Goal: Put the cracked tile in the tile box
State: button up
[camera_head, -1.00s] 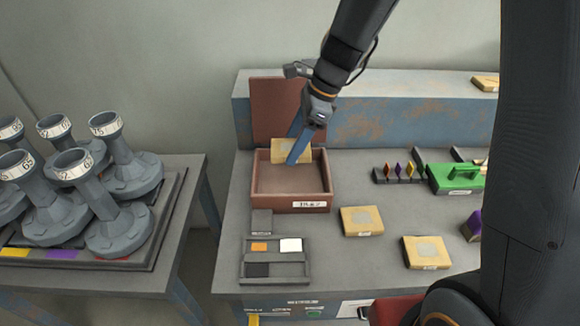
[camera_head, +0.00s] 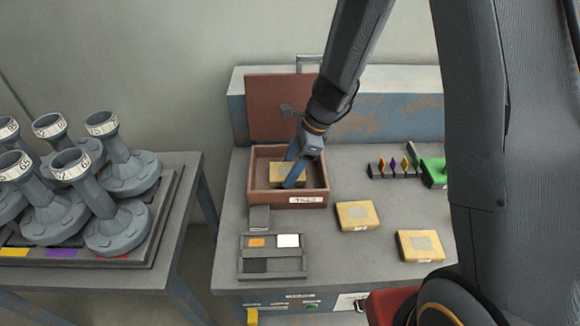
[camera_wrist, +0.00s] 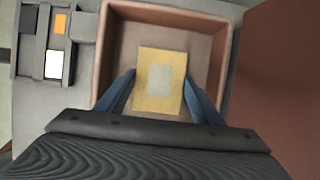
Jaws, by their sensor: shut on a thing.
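A yellow tile (camera_head: 279,175) with a pale square patch is held between the blue fingers of my gripper (camera_head: 292,172). It also shows in the wrist view (camera_wrist: 158,82), with a finger at each side. My gripper is shut on it, inside the walls of the open red-brown tile box (camera_head: 316,193). I cannot tell whether the tile touches the box floor. The box lid stands up behind (camera_head: 270,108). No crack is clear on the tile at this size.
Two similar yellow tiles (camera_head: 357,215) (camera_head: 420,245) lie on the bench to the right of the box. A tray with coloured squares (camera_head: 273,267) is in front. A rack with coloured pieces (camera_head: 394,168) and a green object (camera_head: 434,172) stand at right. Grey flanged parts fill the left table.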

jog(key=shift+f, duration=0.15)
jog(key=o, duration=1.3)
jog(key=shift+c, duration=0.2)
jog(key=b+v, duration=0.2)
jog(key=v, duration=1)
jog(key=s+d+n+h, duration=0.2)
jog(key=s+d+n, duration=0.3)
jog(key=s+n, duration=0.2)
jog(key=s+d+f+n+h, duration=0.1)
jog(key=s+d+n+h, duration=0.1)
jog(key=s+d+n, duration=0.3)
jog(key=shift+s+d+f+n+t, duration=0.15)
jog(key=shift+s+d+n+t, duration=0.2)
jog(key=shift+s+n, duration=2)
